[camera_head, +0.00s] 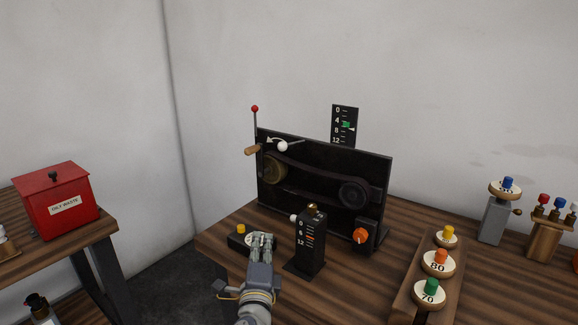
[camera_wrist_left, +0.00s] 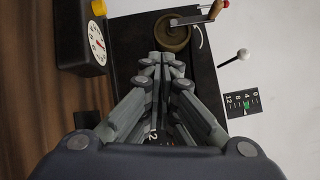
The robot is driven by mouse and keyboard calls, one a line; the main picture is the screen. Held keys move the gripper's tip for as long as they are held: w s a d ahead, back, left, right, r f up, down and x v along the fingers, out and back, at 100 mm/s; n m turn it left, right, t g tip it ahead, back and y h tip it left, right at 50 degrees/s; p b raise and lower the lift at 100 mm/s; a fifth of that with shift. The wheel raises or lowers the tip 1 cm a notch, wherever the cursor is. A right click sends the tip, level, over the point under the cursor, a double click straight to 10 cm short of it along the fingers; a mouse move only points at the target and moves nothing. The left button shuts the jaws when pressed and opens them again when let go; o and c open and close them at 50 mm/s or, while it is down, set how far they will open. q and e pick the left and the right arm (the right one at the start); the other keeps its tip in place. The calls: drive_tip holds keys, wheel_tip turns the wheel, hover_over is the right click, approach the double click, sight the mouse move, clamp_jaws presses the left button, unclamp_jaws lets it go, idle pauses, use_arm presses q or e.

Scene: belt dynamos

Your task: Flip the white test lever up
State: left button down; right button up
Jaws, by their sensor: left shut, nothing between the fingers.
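The white test lever is a thin rod with a white ball (camera_head: 283,146) near the top left of the upright black panel (camera_head: 310,165). My left gripper (camera_head: 261,238) is shut and empty, in front of the panel, low and left of the lever. Its fingertips also show in the left wrist view (camera_wrist_left: 165,58). My right gripper is not in view.
A black post gauge (camera_head: 312,240) stands right of my left gripper. A small dial box with a yellow button (camera_head: 241,229) is left of it. A scale plate (camera_head: 345,125) rises behind.

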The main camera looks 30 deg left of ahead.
use_arm(q)
drive_tip(key=w+d+r+m+t+h, duration=0.1)
drive_tip(key=w+r+m+t, duration=0.4)
drive_tip(key=r+m, duration=0.5)
drive_tip(key=shift+w+d+r, duration=0.15)
drive_tip(key=shift+d+r, duration=0.05)
drive_tip(key=shift+d, duration=0.35)
drive_tip(key=p+x, duration=0.1)
drive_tip(key=x, duration=0.9)
drive_tip(key=shift+p, duration=0.4)
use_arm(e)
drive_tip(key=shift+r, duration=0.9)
use_arm(q)
drive_tip(key=shift+w, duration=0.1)
drive_tip(key=shift+r+m+h+p, duration=0.4)
drive_tip(key=shift+h+p, duration=0.1)
drive_tip(key=shift+p, duration=0.5)
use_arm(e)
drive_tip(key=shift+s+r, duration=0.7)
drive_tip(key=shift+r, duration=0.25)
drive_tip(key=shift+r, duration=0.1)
